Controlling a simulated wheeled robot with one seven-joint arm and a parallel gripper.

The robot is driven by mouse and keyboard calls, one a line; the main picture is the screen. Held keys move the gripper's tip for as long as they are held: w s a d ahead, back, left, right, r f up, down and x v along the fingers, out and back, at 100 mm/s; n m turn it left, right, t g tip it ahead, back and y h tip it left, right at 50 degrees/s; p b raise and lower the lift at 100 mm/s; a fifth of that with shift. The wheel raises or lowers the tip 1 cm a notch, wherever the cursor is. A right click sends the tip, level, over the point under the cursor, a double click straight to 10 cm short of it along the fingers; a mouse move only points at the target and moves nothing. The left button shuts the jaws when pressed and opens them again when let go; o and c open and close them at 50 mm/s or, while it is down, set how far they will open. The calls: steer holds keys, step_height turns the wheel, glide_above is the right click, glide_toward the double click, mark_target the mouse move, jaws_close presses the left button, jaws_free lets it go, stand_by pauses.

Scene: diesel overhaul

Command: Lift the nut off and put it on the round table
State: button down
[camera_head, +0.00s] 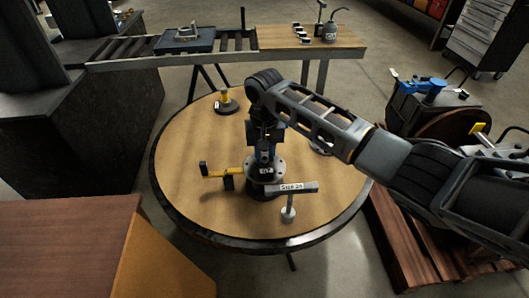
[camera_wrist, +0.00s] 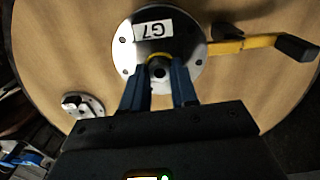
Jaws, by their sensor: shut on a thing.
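My gripper (camera_head: 265,152) points down over a round metal flange (camera_wrist: 125,48) labelled G7, which stands on the round wooden table (camera_head: 190,145). In the wrist view my gripper (camera_wrist: 160,82) has its two blue fingers closed on either side of a small dark round part, which looks like the nut (camera_wrist: 159,72). A yellow ring shows just behind it. Whether the nut is clear of the flange cannot be told. A yellow bar with black ends (camera_head: 218,172) sticks out from the flange, to the left in the head view.
A step sign on a post (camera_head: 288,213) stands near the table's front. A roller conveyor (camera_head: 115,50) runs behind, a brown box (camera_head: 65,245) is front left, and a pallet (camera_head: 405,245) with machinery is right.

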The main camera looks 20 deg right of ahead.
steer(key=shift+r+p, duration=0.95)
steer(key=shift+r, duration=0.05)
steer(key=shift+r+p, duration=0.55)
steer(key=shift+r, duration=0.95)
